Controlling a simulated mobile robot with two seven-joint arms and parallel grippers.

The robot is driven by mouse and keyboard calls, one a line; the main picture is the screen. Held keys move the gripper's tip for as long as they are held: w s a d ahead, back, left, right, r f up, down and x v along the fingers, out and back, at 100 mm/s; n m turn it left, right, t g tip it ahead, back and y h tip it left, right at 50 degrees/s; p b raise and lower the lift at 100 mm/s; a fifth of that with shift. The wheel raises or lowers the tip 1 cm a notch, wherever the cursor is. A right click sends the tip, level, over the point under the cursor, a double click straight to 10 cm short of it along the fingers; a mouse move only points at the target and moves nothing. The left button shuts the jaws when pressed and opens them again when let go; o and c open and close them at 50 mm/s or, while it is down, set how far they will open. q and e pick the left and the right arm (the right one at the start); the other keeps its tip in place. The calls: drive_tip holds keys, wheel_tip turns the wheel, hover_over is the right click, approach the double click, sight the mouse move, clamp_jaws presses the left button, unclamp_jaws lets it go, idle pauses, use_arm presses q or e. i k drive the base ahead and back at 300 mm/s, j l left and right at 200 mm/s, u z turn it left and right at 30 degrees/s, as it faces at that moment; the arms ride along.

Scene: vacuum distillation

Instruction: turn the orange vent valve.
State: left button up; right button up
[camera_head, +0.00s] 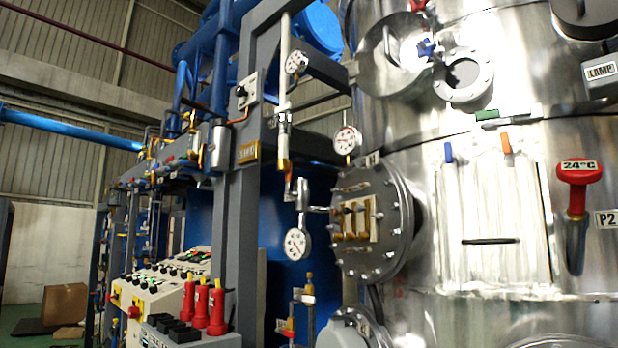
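A small orange handle (506,143) stands upright on the shiny steel vessel (400,180), on the right side of the view. A similar blue handle (448,152) is to its left, and a green one (487,115) lies sideways above. Other orange-red parts show on the thin pipework left of the vessel, one below the brass fitting (284,164) and one low down (287,328). I cannot tell which of these is the vent valve. Neither of my grippers is in view.
A red knob labelled 24°C (578,172) sticks out at the right. A round bolted flange (375,222) and several dial gauges (298,243) are at the centre. A control panel (160,290) with red bottle-shaped parts (217,310) stands lower left. A cardboard box (64,305) is behind.

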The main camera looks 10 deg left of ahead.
sight(288, 175)
drive_tip(key=i+j+u, duration=0.2)
drive_tip(key=j, duration=0.2)
drive_tip(key=i+j+z, duration=0.2)
drive_tip(key=i+j, duration=0.15)
drive_tip(key=j, duration=0.3)
drive_tip(key=i+j+z, duration=0.1)
drive_tip(key=j, duration=0.25)
drive_tip(key=i+j+z, duration=0.25)
drive_tip(key=i+j, duration=0.15)
drive_tip(key=j, duration=0.35)
drive_tip(key=i+j+z, duration=0.1)
drive_tip(key=j, duration=0.3)
drive_tip(key=i+j+z, duration=0.1)
drive_tip(key=j, duration=0.3)
